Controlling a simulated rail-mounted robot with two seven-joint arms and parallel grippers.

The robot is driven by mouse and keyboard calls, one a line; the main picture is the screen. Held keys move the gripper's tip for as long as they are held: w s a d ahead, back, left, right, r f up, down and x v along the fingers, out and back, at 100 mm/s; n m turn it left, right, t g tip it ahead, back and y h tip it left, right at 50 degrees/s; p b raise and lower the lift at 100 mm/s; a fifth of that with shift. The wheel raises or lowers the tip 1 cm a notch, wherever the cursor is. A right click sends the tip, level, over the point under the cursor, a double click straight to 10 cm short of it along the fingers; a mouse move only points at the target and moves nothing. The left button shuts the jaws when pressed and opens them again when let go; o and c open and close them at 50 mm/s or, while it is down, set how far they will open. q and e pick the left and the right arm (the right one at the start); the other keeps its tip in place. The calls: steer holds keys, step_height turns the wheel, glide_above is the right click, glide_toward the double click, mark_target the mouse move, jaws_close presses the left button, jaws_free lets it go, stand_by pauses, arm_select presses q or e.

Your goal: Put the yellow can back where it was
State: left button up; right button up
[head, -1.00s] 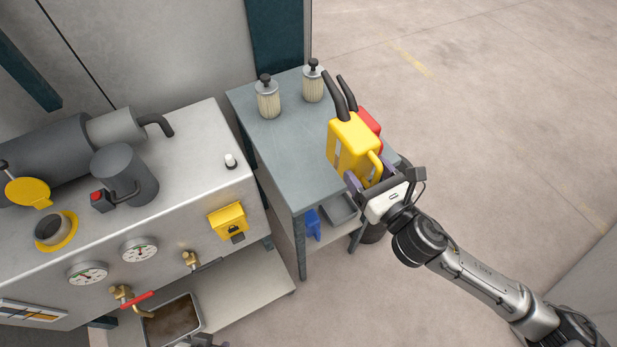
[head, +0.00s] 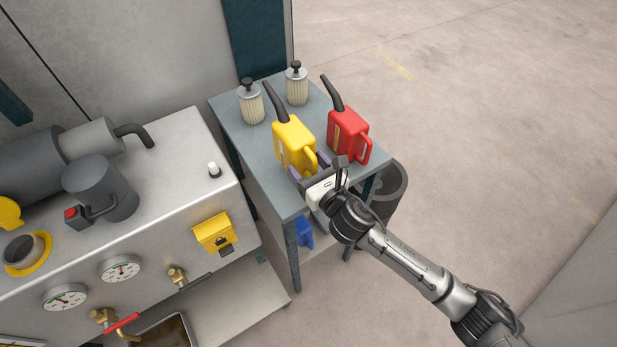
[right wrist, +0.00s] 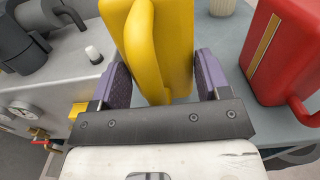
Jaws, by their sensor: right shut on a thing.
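The yellow can (head: 293,143) with its dark spout is upright at the grey side table, left of the red can (head: 348,133). My right gripper (head: 311,171) is shut on the yellow can from its handle side. In the right wrist view the purple finger pads stand on both sides of the yellow can (right wrist: 177,45), around its handle. I cannot tell whether its base touches the table (head: 262,165). The red can also shows close on the right in the wrist view (right wrist: 285,60). My left gripper is not in view.
Two pale filters with black knobs stand at the table's back, one on the left (head: 251,104) and one on the right (head: 296,86). The machine cabinet (head: 165,175) borders the table on the left. A dark bin (head: 390,190) stands at the right.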

steer(key=shift+f+b, duration=0.75)
steer(key=shift+f, duration=1.15)
steer(key=shift+f, duration=0.1)
steer(key=o, duration=1.2)
steer(key=shift+f, duration=0.1)
steer(key=shift+s+d+r, duration=0.1)
steer(key=shift+r, duration=0.1)
steer(key=shift+p+v, duration=0.9)
steer(key=shift+v, duration=5.05)
